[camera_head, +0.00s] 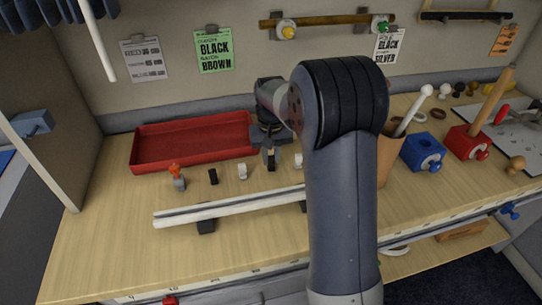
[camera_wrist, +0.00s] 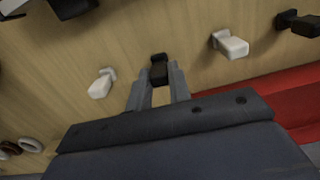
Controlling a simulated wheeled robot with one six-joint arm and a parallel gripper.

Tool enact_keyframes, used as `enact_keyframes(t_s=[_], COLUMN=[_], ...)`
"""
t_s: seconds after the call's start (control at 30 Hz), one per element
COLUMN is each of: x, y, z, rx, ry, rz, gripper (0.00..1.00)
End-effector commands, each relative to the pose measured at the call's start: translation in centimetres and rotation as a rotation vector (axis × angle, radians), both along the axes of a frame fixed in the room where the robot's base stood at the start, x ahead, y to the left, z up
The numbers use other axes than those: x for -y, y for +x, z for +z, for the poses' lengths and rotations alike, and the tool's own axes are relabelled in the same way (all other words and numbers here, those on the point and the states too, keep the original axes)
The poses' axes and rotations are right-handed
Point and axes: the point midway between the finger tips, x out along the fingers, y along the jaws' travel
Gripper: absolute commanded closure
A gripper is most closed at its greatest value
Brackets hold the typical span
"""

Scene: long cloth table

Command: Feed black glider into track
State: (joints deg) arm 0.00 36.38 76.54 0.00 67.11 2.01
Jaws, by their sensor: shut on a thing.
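Small gliders stand in a row on the wooden table. My gripper (camera_wrist: 157,88) points down and is shut on a black glider (camera_wrist: 159,68), which sits between the fingertips; I cannot tell whether it still touches the table. In the head view my gripper (camera_head: 268,156) is behind the track. White gliders (camera_wrist: 100,84) (camera_wrist: 230,44) stand on either side of the held one, and another black glider (camera_head: 213,176) stands farther left in the head view. The long white track (camera_head: 225,208) lies in front of the row, raised on dark supports; my arm hides its right end.
A red tray (camera_head: 165,150) lies behind the row at left. An orange-topped piece (camera_head: 176,176) stands at the row's left end. A blue block (camera_head: 422,151) and red block (camera_head: 466,142) stand at right. Label cards (camera_head: 213,50) and rods (camera_head: 330,20) are on the back wall.

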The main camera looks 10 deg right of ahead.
Motion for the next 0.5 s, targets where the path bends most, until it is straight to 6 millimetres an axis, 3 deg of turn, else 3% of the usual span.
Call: enact_keyframes(t_s=[0.5], x=[0.0], y=[0.0], z=[4.6], rx=[0.002], ry=[0.000], rz=[0.000], gripper=[1.00])
